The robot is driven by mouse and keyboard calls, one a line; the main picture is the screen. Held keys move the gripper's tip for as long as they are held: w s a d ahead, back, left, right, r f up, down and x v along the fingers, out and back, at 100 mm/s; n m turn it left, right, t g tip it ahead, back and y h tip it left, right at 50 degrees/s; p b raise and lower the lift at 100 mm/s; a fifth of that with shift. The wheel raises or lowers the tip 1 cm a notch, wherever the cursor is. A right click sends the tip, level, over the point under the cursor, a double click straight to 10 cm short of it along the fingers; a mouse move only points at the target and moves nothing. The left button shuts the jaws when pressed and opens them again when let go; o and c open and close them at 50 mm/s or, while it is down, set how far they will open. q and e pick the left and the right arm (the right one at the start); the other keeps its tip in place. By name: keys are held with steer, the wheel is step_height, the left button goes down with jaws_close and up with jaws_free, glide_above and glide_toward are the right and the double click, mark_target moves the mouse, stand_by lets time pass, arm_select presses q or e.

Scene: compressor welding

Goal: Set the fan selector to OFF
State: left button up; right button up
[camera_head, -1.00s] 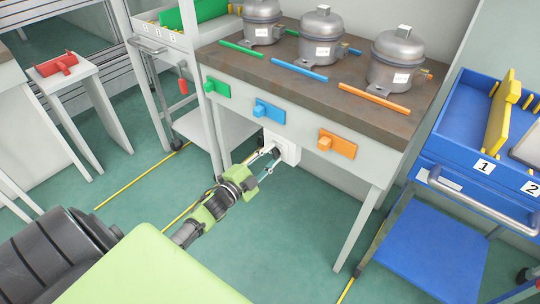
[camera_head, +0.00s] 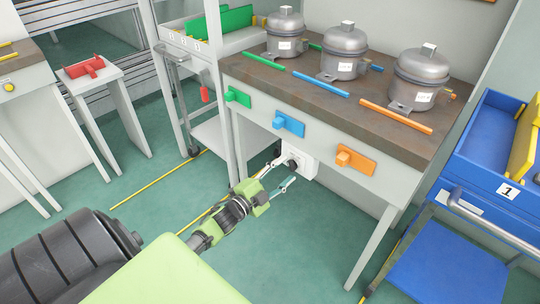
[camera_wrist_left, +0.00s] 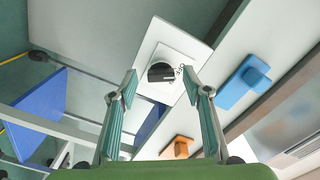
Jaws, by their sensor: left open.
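The fan selector is a black round knob (camera_wrist_left: 160,72) on a white square plate (camera_head: 303,163), fixed below the front of the workbench. Small lettering beside the knob in the left wrist view seems to read OFF; the knob's exact pointing is hard to tell. My left gripper (camera_head: 281,174) is open and empty, close in front of the plate. In the left wrist view its two fingers (camera_wrist_left: 160,88) stand on either side below the knob, apart from it as far as I can tell. My right gripper is not in view.
Green (camera_head: 237,97), blue (camera_head: 289,124) and orange (camera_head: 356,159) blocks sit on the workbench front above the selector. Several grey compressors (camera_head: 345,52) stand on top. A blue cart (camera_head: 450,262) is at the right. The floor before the bench is clear.

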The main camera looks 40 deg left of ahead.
arm_select(q)
steer(key=s, duration=1)
steer(key=shift+a, duration=0.45)
steer(key=shift+s, duration=0.1)
